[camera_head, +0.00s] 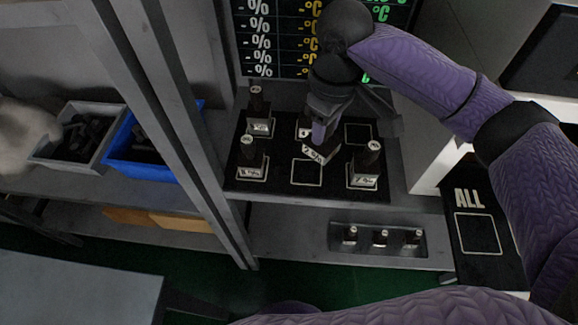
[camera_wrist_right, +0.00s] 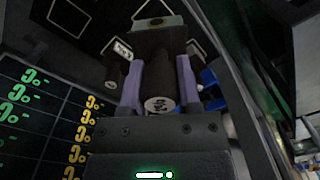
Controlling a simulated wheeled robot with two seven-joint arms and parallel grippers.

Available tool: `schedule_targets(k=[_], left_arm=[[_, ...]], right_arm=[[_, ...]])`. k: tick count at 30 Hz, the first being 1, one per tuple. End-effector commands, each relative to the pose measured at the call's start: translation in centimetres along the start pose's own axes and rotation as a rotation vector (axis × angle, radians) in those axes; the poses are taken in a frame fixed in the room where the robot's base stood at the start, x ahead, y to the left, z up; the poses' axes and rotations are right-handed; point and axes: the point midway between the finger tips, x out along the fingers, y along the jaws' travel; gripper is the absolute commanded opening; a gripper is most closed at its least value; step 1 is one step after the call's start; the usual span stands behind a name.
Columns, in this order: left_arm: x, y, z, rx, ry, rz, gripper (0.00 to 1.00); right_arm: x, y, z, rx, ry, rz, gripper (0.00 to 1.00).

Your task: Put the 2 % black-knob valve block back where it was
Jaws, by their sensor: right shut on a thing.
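My right gripper (camera_head: 320,134) is shut on a valve block (camera_head: 323,152) and holds it tilted above the black board, near the empty front middle square (camera_head: 306,173). Its white label is too blurred to read surely. The right wrist view shows its black knob (camera_wrist_right: 160,82) between my two purple fingers. Other black-knob blocks stand upright on the board: back left (camera_head: 260,126), front left (camera_head: 250,168) and front right (camera_head: 364,172). A white label (camera_head: 303,131) shows at back middle, mostly hidden by my gripper. The back right square (camera_head: 358,134) is empty. My left gripper is not in view.
A display (camera_head: 258,40) stands behind the board. A recessed tray (camera_head: 340,245) with small knobs lies below it. A black panel marked ALL (camera_head: 478,250) with an empty square lies at right. A post (camera_head: 190,120) and grey and blue bins (camera_head: 125,168) stand left.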

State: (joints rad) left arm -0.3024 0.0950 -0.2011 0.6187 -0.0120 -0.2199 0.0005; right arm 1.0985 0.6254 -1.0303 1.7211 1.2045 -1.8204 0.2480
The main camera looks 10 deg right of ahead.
Motion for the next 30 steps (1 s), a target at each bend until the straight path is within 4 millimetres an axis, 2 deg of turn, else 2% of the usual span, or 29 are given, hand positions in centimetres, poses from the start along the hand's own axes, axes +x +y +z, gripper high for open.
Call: schedule_targets(k=[6,12,20,24,27,30], left_arm=[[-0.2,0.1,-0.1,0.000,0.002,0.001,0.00],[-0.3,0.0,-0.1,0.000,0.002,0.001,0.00],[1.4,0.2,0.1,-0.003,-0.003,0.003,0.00],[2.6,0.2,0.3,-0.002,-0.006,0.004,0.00],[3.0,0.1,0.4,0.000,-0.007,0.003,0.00],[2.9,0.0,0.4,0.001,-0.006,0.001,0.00]], right_arm=[[1.2,0.8,-1.8,-0.320,-0.004,0.007,0.00],[2.3,1.3,-2.8,-0.563,-0.013,0.015,0.00],[7.7,1.5,-2.8,-0.605,-0.018,0.015,0.00],[11.1,1.6,-2.8,-0.604,-0.019,0.015,0.00],[12.5,1.6,-2.8,-0.605,-0.017,0.016,0.00],[12.6,1.6,-2.8,-0.605,-0.015,0.017,0.00]])
